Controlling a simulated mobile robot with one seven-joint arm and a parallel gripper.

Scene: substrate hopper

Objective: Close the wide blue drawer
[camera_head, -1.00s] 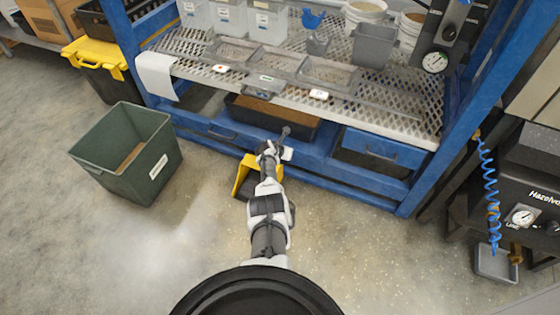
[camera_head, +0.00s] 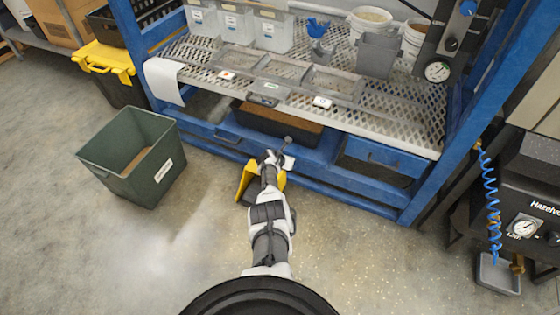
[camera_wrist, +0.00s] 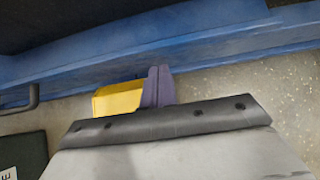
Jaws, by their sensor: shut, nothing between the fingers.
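The wide blue drawer (camera_head: 222,134) is under the perforated bench, left of centre. It is pulled out, and a dark tray (camera_head: 262,124) with brown contents shows behind its front. In the wrist view the blue front (camera_wrist: 80,72) crosses the upper part, with a dark bar handle (camera_wrist: 20,100) at left. My gripper (camera_head: 279,152) is in front of the drawer, right of its handle. In the wrist view its fingers (camera_wrist: 158,86) are together and empty, pointing at the blue front. I cannot tell whether they touch it.
A narrower blue drawer (camera_head: 384,155) is to the right under the bench (camera_head: 400,125). A green bin (camera_head: 125,160) stands at left. Clear floor lies in front. A coiled blue hose (camera_head: 490,200) hangs at right.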

